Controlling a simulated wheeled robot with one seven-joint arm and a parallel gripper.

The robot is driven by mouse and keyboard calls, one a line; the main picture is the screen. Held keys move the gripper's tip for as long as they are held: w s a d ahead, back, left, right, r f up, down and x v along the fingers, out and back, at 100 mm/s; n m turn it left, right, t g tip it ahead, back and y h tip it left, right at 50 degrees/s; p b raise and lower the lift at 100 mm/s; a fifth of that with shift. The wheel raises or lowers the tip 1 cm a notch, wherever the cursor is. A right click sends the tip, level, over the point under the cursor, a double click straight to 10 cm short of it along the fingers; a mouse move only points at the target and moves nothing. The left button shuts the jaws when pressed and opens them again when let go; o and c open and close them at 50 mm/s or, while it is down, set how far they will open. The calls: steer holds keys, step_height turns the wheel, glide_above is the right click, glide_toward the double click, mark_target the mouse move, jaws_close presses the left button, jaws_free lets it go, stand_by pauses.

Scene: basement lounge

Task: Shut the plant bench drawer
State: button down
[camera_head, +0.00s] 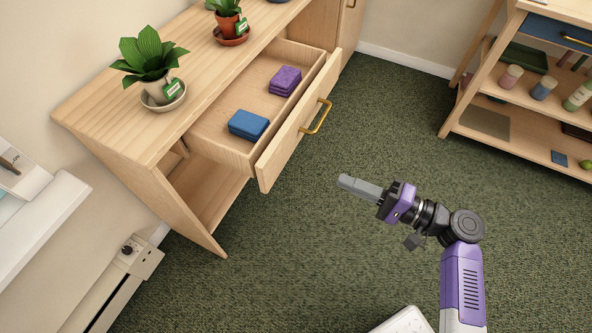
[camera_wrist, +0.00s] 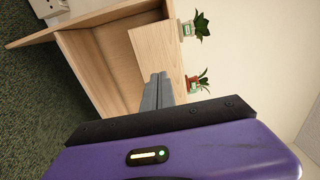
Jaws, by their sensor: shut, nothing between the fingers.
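The plant bench (camera_head: 110,105) is light wood and stands at the upper left of the head view. Its drawer (camera_head: 260,172) is pulled well out, with a brass handle (camera_head: 316,117) on its front. A blue folded cloth (camera_head: 248,125) and a purple folded cloth (camera_head: 285,81) lie inside it. My gripper (camera_head: 343,181) is shut and empty, in front of the drawer and apart from it, to the right of the front's near end. In the wrist view my gripper (camera_wrist: 158,78) points at the wooden bench (camera_wrist: 82,50), which appears turned sideways.
Two potted plants (camera_head: 150,62) (camera_head: 229,20) stand on the bench top. An open shelf unit (camera_head: 515,130) with jars is at the right. A white-and-grey heater-like unit (camera_head: 138,257) runs along the left wall. Green carpet between bench and shelf is clear.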

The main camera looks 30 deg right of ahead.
mark_target(220, 141)
steer(key=x, duration=1.4)
steer(key=shift+s+a+f, duration=0.1)
steer(key=shift+s+a, duration=0.05)
steer(key=shift+a, duration=0.15)
steer(key=b+x, duration=0.6)
steer(key=x, duration=1.3)
steer(key=shift+a+f, duration=0.15)
steer(key=shift+a, duration=0.1)
steer(key=shift+w+a, duration=0.35)
steer(key=shift+w, duration=0.25)
steer(key=shift+w+a+r+b, duration=0.1)
steer(key=shift+r+b, duration=0.15)
steer(key=shift+b, duration=0.05)
steer(key=shift+a, duration=0.1)
steer(key=shift+f, duration=0.1)
